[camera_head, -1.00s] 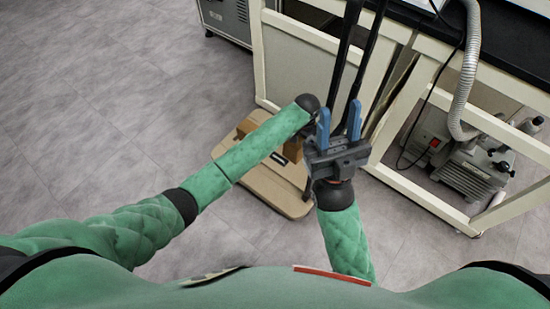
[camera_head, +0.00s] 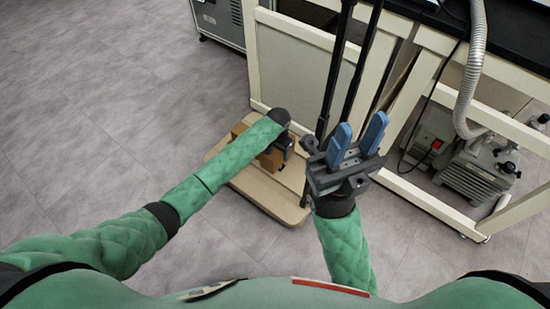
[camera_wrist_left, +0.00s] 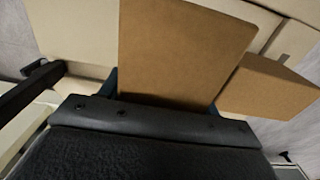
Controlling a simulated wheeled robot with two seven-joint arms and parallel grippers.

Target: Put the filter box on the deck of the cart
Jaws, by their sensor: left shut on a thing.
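The cart is a tan deck (camera_head: 275,197) low on the floor, with black handle poles (camera_head: 335,75) rising at its right. The brown filter box (camera_head: 270,159) is over the deck, partly hidden by my left forearm. My left gripper (camera_head: 284,143) is shut on it. In the left wrist view, a brown cardboard face (camera_wrist_left: 185,45) sits between the blue fingers of my left gripper (camera_wrist_left: 160,92). I cannot tell whether the box touches the deck. My right gripper (camera_head: 360,128) is open and empty, near the poles.
Another brown cardboard face (camera_wrist_left: 268,90) shows at right in the left wrist view; I cannot tell whether it is a separate box. A cream-framed bench (camera_head: 300,80) stands behind the cart, with a pump (camera_head: 475,168) at right. The floor at left is clear.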

